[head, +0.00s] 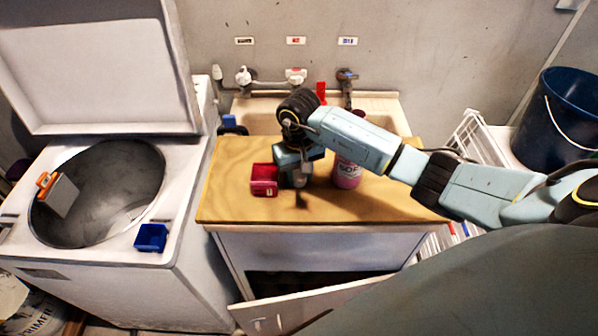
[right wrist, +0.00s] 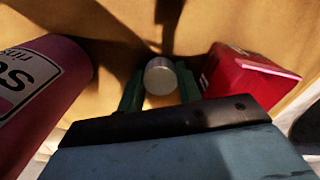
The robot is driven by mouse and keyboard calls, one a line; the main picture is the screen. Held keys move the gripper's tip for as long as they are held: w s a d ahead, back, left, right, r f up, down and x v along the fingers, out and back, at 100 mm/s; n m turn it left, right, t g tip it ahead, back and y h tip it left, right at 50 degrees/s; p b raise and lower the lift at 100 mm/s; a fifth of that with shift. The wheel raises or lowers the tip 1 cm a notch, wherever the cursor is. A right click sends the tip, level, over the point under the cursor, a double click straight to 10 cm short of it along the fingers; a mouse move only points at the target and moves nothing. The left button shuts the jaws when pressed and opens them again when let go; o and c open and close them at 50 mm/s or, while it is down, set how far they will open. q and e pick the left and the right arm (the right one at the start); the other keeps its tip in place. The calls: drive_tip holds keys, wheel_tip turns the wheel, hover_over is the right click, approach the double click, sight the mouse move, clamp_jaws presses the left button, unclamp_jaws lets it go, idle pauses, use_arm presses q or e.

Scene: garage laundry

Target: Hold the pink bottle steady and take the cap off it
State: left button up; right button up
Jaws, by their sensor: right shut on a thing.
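The pink bottle (head: 347,174) stands upright on the wooden board, with its top hidden behind my right arm. In the right wrist view the bottle (right wrist: 40,95) is at the left, with a white label and dark letters. My right gripper (head: 297,182) points down at the board, left of the bottle and apart from it. In the right wrist view its two green fingers are shut on a small round pale-grey cap (right wrist: 160,75). I cannot tell whether the cap touches the board. The left gripper is in neither view.
A red box (head: 264,180) is close left of my right gripper. The wooden board (head: 235,200) has free room at its front. A washing machine (head: 190,190) with a blue tray (head: 151,238) stands left. A sink (head: 265,118) with taps is behind.

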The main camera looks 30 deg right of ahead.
drive_tip(key=o, duration=1.1)
